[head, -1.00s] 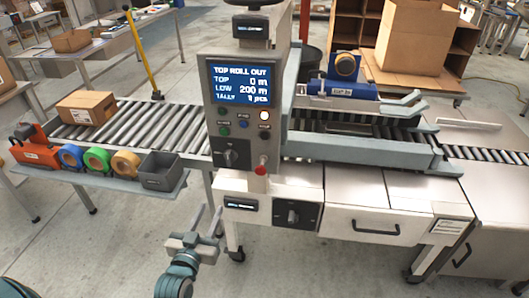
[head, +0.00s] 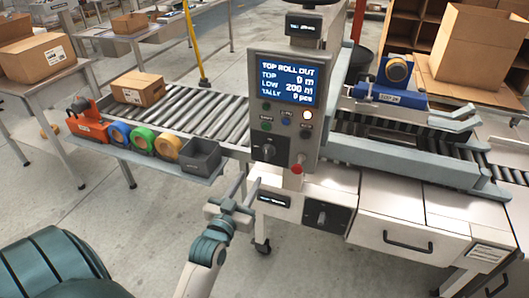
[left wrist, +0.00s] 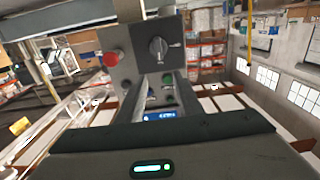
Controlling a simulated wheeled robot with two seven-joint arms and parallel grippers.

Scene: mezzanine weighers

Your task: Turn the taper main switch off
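The taper's grey control panel (head: 284,125) stands upright mid-view, its blue screen (head: 287,79) lit. A black rotary switch (head: 267,151) is at its lower left, beside a red button (head: 297,168). A second black rotary switch (head: 322,217) sits on the white body below. I cannot tell from labels which is the main switch. My left gripper (head: 250,178) is open and empty, just below and in front of the panel. The left wrist view shows a rotary switch (left wrist: 157,48), its grip near vertical, and the red button (left wrist: 112,58). My right gripper is not in view.
A shelf with a grey bin (head: 201,157), coloured tape rolls and an orange tape dispenser (head: 87,127) is left of the panel. A roller conveyor (head: 195,103) carries a carton (head: 138,90). The floor in front is clear.

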